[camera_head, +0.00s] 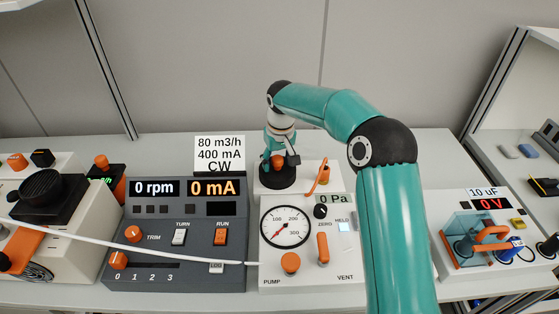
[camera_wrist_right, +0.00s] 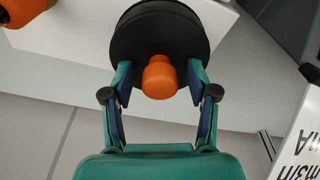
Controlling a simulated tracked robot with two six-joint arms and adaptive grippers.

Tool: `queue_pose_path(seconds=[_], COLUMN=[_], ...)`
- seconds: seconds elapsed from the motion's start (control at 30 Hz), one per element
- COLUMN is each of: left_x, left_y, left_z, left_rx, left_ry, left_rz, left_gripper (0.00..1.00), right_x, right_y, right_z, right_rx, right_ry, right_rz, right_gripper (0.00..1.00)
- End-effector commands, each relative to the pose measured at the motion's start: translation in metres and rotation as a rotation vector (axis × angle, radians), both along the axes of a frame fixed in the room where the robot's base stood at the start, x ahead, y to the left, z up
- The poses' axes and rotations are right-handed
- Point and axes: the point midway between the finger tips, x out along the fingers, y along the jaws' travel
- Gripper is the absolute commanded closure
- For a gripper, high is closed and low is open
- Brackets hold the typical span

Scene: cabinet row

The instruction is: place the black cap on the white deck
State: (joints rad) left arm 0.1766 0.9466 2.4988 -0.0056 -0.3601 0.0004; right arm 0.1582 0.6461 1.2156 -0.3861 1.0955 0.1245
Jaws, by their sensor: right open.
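The black cap (camera_head: 278,181) is a round disc with an orange knob (camera_head: 277,162). In the head view it appears at the left of the white deck (camera_head: 308,187), behind the gauge panel; whether its underside rests flat on the deck is hidden. My right gripper (camera_head: 284,153) is over the cap, partly covered by its own arm. In the right wrist view the gripper (camera_wrist_right: 158,76) is open, with its fingers on either side of the orange knob (camera_wrist_right: 160,78) and gaps between. The black disc (camera_wrist_right: 158,30) lies just beyond the fingertips. My left gripper is not in view.
An orange lever (camera_head: 322,176) stands right of the cap. A white sign (camera_head: 219,154) stands to the left, behind a dark control panel (camera_head: 186,262). A white cable (camera_head: 130,246) crosses in front. A capacitor unit (camera_head: 487,233) is at the right.

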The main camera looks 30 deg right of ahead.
Motion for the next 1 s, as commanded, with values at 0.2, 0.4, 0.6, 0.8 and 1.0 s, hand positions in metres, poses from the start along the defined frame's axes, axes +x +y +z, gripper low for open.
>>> queue_pose_path(seconds=[0.2, 0.4, 0.6, 0.8, 1.0], left_x=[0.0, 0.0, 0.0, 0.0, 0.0], left_y=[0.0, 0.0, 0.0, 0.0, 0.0], left_z=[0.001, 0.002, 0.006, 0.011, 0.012], left_rx=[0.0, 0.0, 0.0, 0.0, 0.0], left_ry=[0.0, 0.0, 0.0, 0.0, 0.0], left_rz=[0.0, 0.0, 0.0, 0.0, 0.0], left_gripper=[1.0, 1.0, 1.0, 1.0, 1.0], right_x=[-0.001, -0.004, -0.01, -0.015, -0.018], right_y=[0.0, 0.0, 0.001, 0.001, 0.002], right_z=[0.004, 0.03, 0.071, 0.105, 0.119], right_rx=[0.0, -0.001, -0.001, 0.0, 0.0], right_ry=[-0.001, -0.004, -0.005, -0.003, -0.001], right_rz=[-0.001, 0.0, -0.002, -0.003, -0.002], right_gripper=[0.41, 0.41, 0.41, 0.41, 0.41])
